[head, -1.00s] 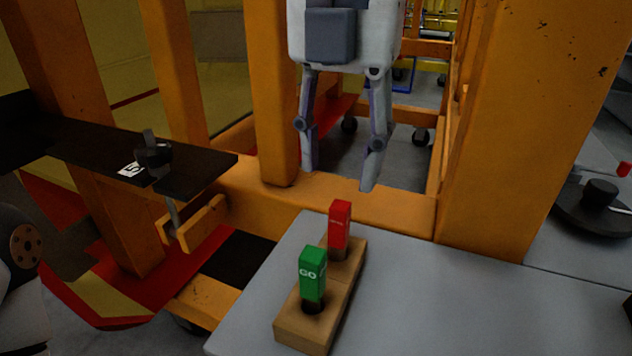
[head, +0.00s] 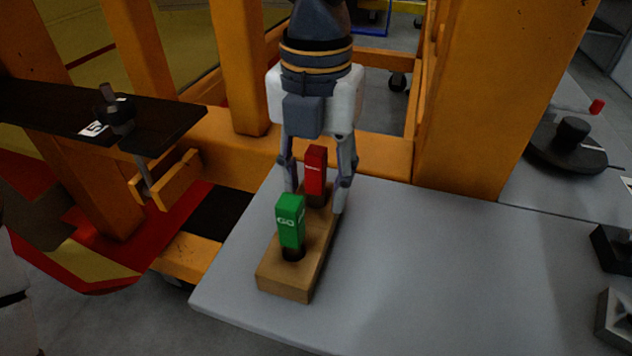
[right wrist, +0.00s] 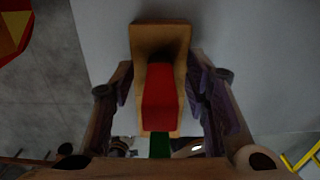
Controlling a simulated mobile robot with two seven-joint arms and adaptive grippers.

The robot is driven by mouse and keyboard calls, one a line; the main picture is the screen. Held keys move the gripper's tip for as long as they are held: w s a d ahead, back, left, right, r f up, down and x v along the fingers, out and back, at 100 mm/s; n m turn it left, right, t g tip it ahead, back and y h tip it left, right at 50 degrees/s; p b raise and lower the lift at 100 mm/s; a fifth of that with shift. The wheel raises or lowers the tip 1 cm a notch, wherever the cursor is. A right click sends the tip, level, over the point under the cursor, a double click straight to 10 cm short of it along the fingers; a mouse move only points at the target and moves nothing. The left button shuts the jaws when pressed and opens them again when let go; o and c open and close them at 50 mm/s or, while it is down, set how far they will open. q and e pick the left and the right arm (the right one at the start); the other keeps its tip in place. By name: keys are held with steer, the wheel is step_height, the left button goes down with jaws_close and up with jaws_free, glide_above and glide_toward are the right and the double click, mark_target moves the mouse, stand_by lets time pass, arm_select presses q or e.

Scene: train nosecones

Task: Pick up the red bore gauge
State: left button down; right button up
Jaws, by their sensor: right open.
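The red bore gauge (head: 315,172) stands upright in the back of a wooden block (head: 287,284) on the grey table. The green gauge marked GO (head: 290,221) stands in the front of the same block. My right gripper (head: 317,200) is lowered over the red gauge, with one finger on each side of it. It is open. In the right wrist view the red gauge (right wrist: 160,97) lies between the two fingers (right wrist: 163,100), with gaps seen on both sides. The green gauge (right wrist: 160,144) shows below it there. My left gripper is not in view.
The grey table (head: 420,270) is clear to the right of the block. A black round fixture (head: 570,145) and dark metal parts (head: 615,322) lie farther right. An orange frame post (head: 475,100) stands behind the table. A dark shelf with a clamp (head: 115,112) is at left.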

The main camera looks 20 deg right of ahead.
jaws_close()
